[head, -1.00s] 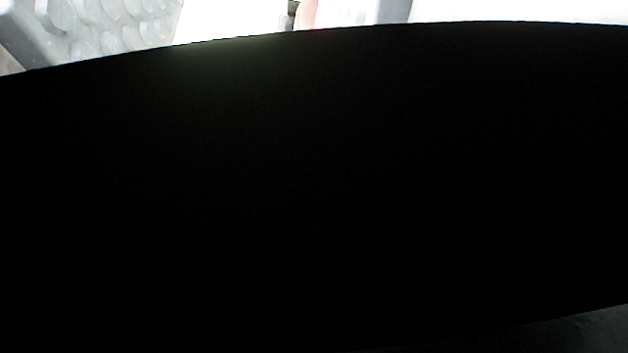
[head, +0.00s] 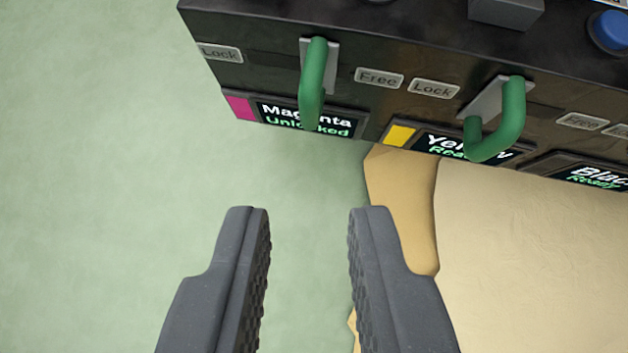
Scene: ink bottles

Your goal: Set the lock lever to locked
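A green lock lever (head: 313,85) sits on the dark panel in the head view, above a magenta-marked display (head: 308,118) that reads "Magenta" and, partly covered by the lever, "Unlocked". A "Lock" label (head: 221,53) lies to its left and a "Free" label (head: 379,78) to its right. My gripper (head: 308,215) is open and empty, with its two dark fingers apart below the panel in the picture. It does not touch the lever.
A second green lever (head: 508,125) stands to the right over the display reading "Yellow, Ready". Further right is a "Black, Ready" display (head: 592,175). A blue button (head: 608,30) is at the top right. Tan material (head: 530,240) lies below the panel; green floor shows left.

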